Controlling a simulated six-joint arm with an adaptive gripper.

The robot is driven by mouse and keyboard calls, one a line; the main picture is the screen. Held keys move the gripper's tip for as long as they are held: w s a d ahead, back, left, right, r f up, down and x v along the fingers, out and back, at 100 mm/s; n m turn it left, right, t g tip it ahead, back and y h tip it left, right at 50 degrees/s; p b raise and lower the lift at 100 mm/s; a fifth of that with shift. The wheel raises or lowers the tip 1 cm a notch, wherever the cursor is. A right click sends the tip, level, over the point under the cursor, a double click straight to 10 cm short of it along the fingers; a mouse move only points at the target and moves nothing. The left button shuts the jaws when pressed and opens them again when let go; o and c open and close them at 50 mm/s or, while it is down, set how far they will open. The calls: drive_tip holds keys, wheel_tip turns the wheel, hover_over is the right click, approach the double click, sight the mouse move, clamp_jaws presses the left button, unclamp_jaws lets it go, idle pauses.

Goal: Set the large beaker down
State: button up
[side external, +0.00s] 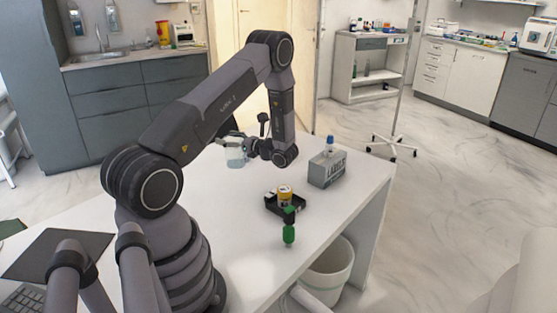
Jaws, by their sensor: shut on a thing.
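The large beaker (235,158) is clear glass and shows at the far side of the white table (262,232), left of my wrist. My gripper (238,139) is shut on the beaker near its upper part. The beaker looks upright. Part of it is hidden by my gripper and arm. I cannot tell whether its base touches the table or hangs just above it.
A grey box (326,170) with a blue-capped bottle (329,143) stands right of my wrist. A black tray (271,205) holds a yellow-orange jar (285,192). A green-handled tool (289,232) is in front of it.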

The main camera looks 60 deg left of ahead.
drive_tip(key=w+a+f, duration=0.1)
drive_tip(key=a, duration=0.1)
drive_tip(key=w+a+f, duration=0.2)
drive_tip(key=a, duration=0.1)
drive_tip(key=shift+w+a+f, duration=0.3)
drive_tip(key=shift+w, duration=0.1)
drive_tip(key=shift+w+a+f, duration=0.4)
drive_tip(key=shift+a+f, duration=0.2)
drive_tip(key=shift+f, duration=0.75)
drive_tip(key=shift+w+a+f, duration=0.45)
drive_tip(key=shift+a+f, duration=0.1)
drive_tip(key=shift+f, duration=0.85)
drive_tip(key=shift+w+a+f, duration=0.4)
drive_tip(key=shift+a+f, duration=0.2)
drive_tip(key=shift+f, duration=0.75)
drive_tip(key=o, duration=1.1)
drive_tip(key=shift+f, duration=0.15)
drive_tip(key=shift+c, duration=0.2)
